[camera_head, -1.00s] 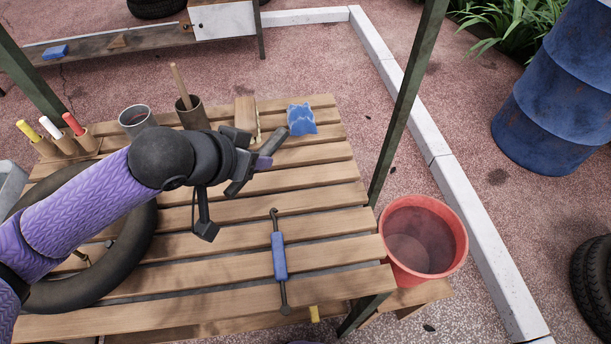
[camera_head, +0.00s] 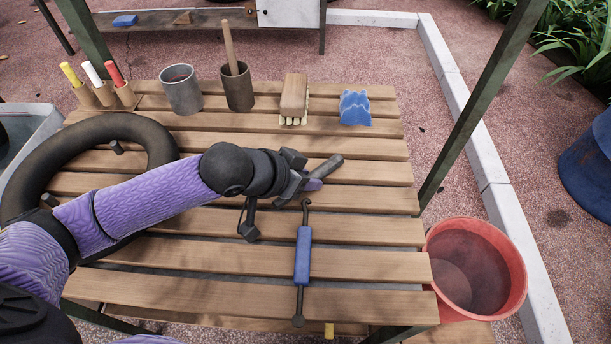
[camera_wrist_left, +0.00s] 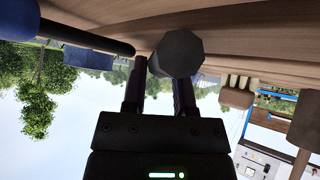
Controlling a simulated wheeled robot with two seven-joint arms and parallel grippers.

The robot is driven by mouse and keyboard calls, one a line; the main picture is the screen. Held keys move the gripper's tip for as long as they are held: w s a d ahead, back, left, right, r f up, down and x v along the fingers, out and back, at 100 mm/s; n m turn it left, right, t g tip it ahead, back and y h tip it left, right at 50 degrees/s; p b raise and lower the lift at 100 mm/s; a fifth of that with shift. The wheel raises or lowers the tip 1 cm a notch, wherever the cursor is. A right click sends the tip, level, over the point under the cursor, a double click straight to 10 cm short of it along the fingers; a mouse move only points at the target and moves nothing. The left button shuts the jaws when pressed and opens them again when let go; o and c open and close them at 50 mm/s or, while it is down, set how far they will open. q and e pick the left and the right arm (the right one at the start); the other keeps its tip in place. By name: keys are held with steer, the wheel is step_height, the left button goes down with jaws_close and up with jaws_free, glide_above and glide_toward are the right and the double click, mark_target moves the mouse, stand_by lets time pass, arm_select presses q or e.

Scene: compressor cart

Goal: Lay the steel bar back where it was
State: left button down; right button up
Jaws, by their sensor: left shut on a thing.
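The steel bar (camera_head: 328,165), a dark grey thick rod, is in my left gripper (camera_head: 312,180) in the head view. The gripper is shut on it, just above the middle slats of the wooden table (camera_head: 365,260). In the left wrist view, the bar's octagonal end (camera_wrist_left: 177,52) faces the camera between the dark fingers (camera_wrist_left: 160,90), close to the slats; I cannot tell whether it touches them. My right gripper is not in view.
A blue-handled tool (camera_head: 302,255) lies just on the near side of the gripper. A brush (camera_head: 294,98), blue sponge (camera_head: 355,107) and cups (camera_head: 181,89) stand along the far edge. A black tyre (camera_head: 40,160) lies left. A red bucket (camera_head: 505,245) stands right.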

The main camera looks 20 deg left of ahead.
arm_select(q)
steer(key=shift+c, duration=2.4)
jaws_free()
steer(key=shift+o, duration=0.3)
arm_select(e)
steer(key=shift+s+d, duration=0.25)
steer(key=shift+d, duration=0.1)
arm_select(q)
steer(key=shift+r, duration=0.1)
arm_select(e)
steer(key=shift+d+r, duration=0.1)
arm_select(q)
steer(key=p+v, duration=0.5)
steer(key=v, duration=0.7)
steer(key=shift+p, duration=0.35)
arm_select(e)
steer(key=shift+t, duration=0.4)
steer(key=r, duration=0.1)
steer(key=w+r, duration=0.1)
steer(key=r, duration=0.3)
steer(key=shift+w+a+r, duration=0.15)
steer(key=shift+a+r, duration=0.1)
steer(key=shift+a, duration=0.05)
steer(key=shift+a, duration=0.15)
arm_select(q)
steer(key=shift+s, duration=0.1)
